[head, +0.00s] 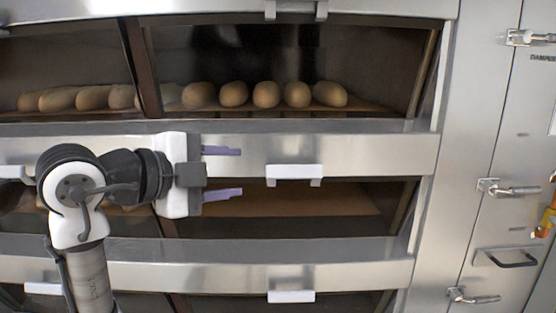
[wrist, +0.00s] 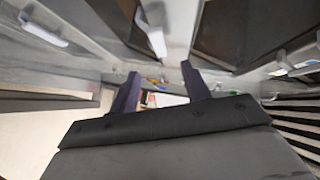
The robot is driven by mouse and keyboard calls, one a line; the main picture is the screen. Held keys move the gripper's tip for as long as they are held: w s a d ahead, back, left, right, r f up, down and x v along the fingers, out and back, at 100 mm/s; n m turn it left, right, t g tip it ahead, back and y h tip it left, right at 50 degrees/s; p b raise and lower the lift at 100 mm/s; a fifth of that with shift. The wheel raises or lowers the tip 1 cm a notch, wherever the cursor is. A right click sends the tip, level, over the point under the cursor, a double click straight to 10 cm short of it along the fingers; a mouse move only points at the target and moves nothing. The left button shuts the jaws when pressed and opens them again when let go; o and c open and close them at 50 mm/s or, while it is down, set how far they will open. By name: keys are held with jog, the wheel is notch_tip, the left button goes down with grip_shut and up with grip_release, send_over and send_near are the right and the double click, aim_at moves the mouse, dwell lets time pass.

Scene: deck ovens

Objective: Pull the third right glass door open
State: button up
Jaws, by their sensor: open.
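The deck oven has right-hand glass doors stacked one above another. The upper right glass door (head: 285,65) shows round loaves behind it, and the lower right glass door (head: 290,205) shows a bare brown deck. A white handle (head: 294,173) sits on the steel bar between them, and another white handle (head: 291,297) sits lower down. I cannot tell which of these doors counts as the third. My gripper (head: 238,172) is open and empty, left of the middle white handle and apart from it in the picture. In the wrist view my gripper (wrist: 160,74) has its fingers spread, with a white handle (wrist: 155,38) beyond them.
Left-hand doors with loaves (head: 75,98) lie behind my arm. A steel side panel (head: 510,150) with latches (head: 508,188) stands at the right, with an orange item (head: 547,215) at its edge. The space right of my gripper before the oven front looks clear.

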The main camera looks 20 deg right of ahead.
aim_at(288, 172)
jog(key=p+x, duration=0.1)
jog(key=x, duration=0.3)
jog(key=p+x, duration=0.1)
jog(key=x, duration=0.4)
jog(key=p+x, duration=0.1)
jog(key=x, duration=0.3)
jog(key=shift+s+d+f+p, duration=0.1)
jog(key=shift+d+f+p, duration=0.15)
jog(key=shift+d+p, duration=0.2)
grip_shut()
